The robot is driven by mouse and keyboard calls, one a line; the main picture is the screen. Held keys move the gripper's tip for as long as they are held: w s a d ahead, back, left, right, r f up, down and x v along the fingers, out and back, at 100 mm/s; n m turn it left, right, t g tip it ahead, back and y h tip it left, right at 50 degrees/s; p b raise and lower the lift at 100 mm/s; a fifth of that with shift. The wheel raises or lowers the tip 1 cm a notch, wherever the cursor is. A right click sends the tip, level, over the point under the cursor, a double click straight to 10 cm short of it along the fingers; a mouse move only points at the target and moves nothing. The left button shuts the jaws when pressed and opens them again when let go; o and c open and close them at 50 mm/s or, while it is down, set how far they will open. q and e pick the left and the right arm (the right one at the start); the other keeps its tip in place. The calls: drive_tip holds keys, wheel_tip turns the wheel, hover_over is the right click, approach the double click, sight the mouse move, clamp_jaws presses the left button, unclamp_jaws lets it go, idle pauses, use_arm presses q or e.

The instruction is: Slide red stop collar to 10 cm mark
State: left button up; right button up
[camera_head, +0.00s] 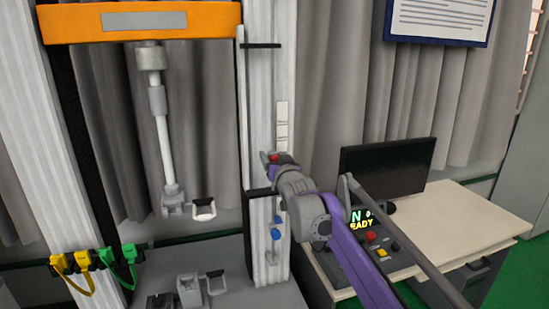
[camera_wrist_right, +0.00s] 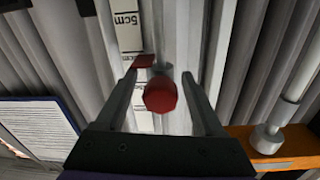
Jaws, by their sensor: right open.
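The red stop collar (camera_head: 274,157) sits on the pale vertical column (camera_head: 267,100) in the middle of the head view, partly hidden by my right gripper (camera_head: 277,165). In the right wrist view, its round red knob (camera_wrist_right: 160,95) lies between the two fingers of my right gripper (camera_wrist_right: 159,76), with a gap visible on each side. The gripper is open around the knob. A white scale strip (camera_wrist_right: 126,38) with "5cm" labels runs along the column behind the collar. The exact mark at the collar cannot be read. My left gripper is not in view.
An orange crossbeam (camera_head: 140,22) tops the tower, with a grey drop rod (camera_head: 160,125) below it. A blue knob (camera_head: 276,234) is low on the column. A desk (camera_head: 455,235) with a monitor (camera_head: 388,168) and a button console (camera_head: 375,250) stands at the right.

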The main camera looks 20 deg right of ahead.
drive_tip(key=s+b, duration=0.1)
drive_tip(key=s, duration=0.9)
drive_tip(key=shift+s, duration=0.3)
drive_tip(key=s+a+f+n+g+p, duration=0.1)
drive_tip(key=s+f+g, duration=0.5)
drive_tip(key=s+f, duration=1)
drive_tip(key=s+a+f+n+g+p, duration=0.1)
drive_tip(key=s+f+g, duration=0.5)
drive_tip(key=s+f, duration=1)
drive_tip(key=s+a+p, duration=0.1)
drive_tip(key=s+p, duration=0.1)
drive_tip(key=s, duration=0.3)
drive_tip(key=shift+f+g, duration=0.3)
